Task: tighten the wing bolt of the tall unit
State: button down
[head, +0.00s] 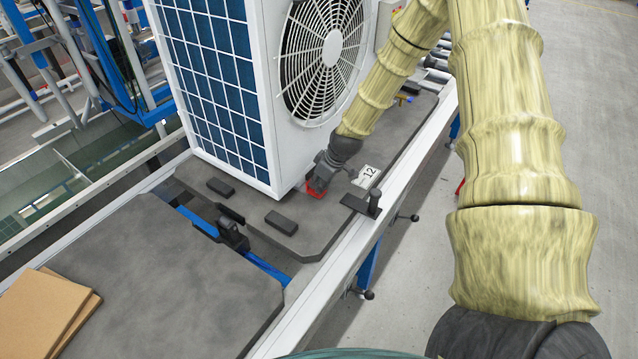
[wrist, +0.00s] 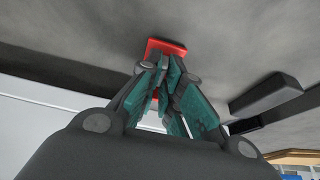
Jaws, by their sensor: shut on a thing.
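The tall unit (head: 228,90) is a white box with a round fan grille and a blue gridded side. It stands upright on a dark grey board. A red part (head: 316,189), which I take for the wing bolt, is low beside the unit's near bottom corner. My gripper (head: 318,183) is down at it, with the fingers shut on it. In the wrist view the teal-padded fingers of my gripper (wrist: 165,72) come together at the red part (wrist: 167,46). The fingers hide much of it, so its wings and turn angle cannot be told.
A white card marked 12 (head: 367,175) lies close to my gripper. A dark clamp-like block (head: 362,203) sits at the rail edge, and small black blocks (head: 281,222) lie on the board. Cardboard (head: 45,312) lies on the bare grey board at front left.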

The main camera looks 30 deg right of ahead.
jog(key=m, duration=0.2)
jog(key=m+h+p, duration=0.1)
jog(key=m, duration=0.1)
jog(key=shift+a+r+h, duration=0.1)
jog(key=shift+h, duration=0.2)
jog(key=m+h+p, duration=0.1)
jog(key=m+p, duration=0.1)
jog(key=m, duration=0.2)
jog(key=shift+a+m+h, duration=0.1)
jog(key=shift+m+h, duration=0.2)
jog(key=shift+h, duration=0.1)
jog(key=m+h+p, duration=0.1)
jog(key=m+p, duration=0.1)
jog(key=m, duration=0.2)
jog(key=shift+w+g, duration=0.1)
jog(key=shift+g, duration=0.3)
jog(key=shift+a+m+g+h+p, duration=0.1)
jog(key=shift+m+g+h+p, duration=0.5)
jog(key=shift+m+p, duration=0.85)
jog(key=shift+m+b, duration=0.35)
jog(key=shift+m, duration=0.2)
jog(key=c, duration=1.6)
grip_release()
